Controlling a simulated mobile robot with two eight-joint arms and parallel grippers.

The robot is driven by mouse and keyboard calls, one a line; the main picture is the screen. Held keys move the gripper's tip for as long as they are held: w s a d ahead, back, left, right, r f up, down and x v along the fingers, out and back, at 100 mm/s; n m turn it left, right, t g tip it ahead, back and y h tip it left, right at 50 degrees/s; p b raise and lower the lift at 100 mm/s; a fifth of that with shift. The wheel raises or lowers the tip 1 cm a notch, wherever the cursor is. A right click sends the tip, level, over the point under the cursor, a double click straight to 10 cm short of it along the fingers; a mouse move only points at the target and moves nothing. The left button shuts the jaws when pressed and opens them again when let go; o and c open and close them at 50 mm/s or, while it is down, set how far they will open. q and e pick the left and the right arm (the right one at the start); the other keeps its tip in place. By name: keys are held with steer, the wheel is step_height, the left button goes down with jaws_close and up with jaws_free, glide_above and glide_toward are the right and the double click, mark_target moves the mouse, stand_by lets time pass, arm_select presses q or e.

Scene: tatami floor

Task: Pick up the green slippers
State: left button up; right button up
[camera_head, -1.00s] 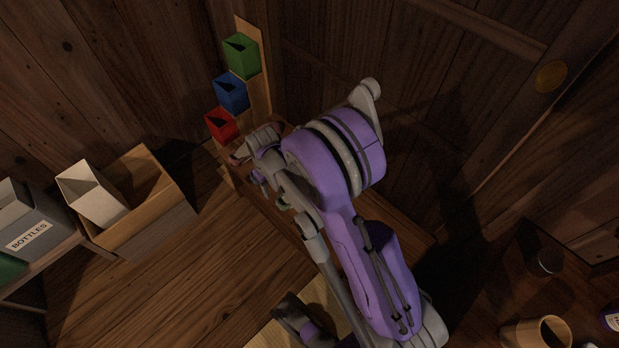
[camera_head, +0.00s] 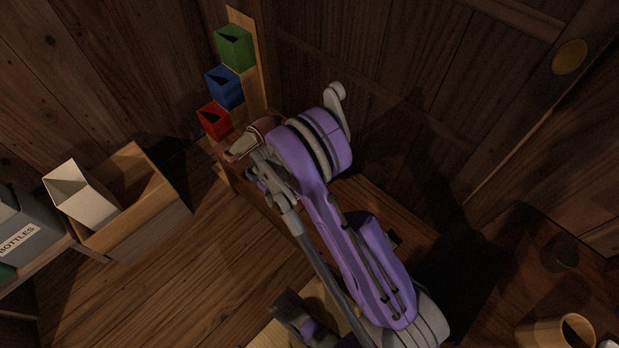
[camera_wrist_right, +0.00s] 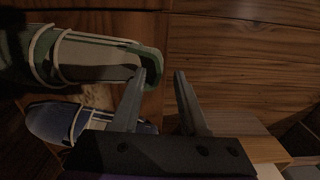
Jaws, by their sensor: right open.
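In the right wrist view, a green-edged slipper (camera_wrist_right: 105,72) with a grey and brown inside and pale cords lies at upper left, its rounded end pointing right. Only one green slipper is clear to me. The right finger is over bare wood. In the head view my purple right arm hides most of the area below it, and the slipper cannot be made out. My left gripper is not clearly visible.
A blue slipper (camera_wrist_right: 45,122) lies close below the green-edged one. In the head view, green (camera_head: 235,48), blue (camera_head: 224,88) and red (camera_head: 214,121) boxes stand by the wall. A wooden crate (camera_head: 150,222) holding a white box (camera_head: 80,195) is left. A mug (camera_head: 550,332) is lower right.

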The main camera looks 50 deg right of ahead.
steer(key=shift+f, duration=0.55)
steer(key=shift+r, duration=0.1)
jaws_close()
stand_by(0.9)
